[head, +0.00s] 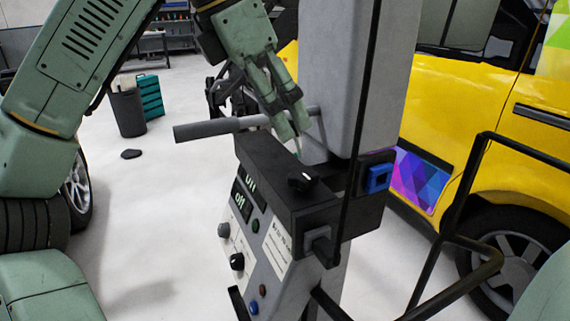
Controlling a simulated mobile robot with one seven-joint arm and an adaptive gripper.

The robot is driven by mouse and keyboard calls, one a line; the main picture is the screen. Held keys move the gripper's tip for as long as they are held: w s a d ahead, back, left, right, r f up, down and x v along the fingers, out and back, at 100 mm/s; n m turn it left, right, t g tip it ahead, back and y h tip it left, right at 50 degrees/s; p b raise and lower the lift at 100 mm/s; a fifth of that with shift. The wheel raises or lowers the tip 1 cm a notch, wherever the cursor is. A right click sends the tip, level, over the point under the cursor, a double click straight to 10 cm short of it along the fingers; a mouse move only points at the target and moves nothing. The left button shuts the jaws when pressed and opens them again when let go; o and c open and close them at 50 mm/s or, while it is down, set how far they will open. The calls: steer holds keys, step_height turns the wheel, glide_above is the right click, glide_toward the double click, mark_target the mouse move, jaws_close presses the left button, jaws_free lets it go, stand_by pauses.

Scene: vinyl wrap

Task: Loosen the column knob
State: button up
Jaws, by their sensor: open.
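A black knob (301,181) with a white mark sits on top of the dark control box (340,205), in front of the tall grey column (352,80). My gripper (293,135) points down above and behind the knob, beside the column's left side. Its fingers are apart with nothing between them. The fingertips look clear of the knob, but their exact distance is hard to tell.
A grey handle bar (220,129) sticks out left near my gripper. A black cable runs down the column's right side, near a blue part (379,177). A black tube frame (488,255) and yellow car (480,110) stand right.

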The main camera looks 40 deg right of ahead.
mark_target(301, 173)
steer(key=x, duration=1)
steer(key=shift+w+a+f+p, duration=0.1)
steer(key=shift+w+f+p, duration=0.05)
steer(key=shift+f+p, duration=0.25)
steer(key=shift+c, duration=0.4)
steer(key=c, duration=1.1)
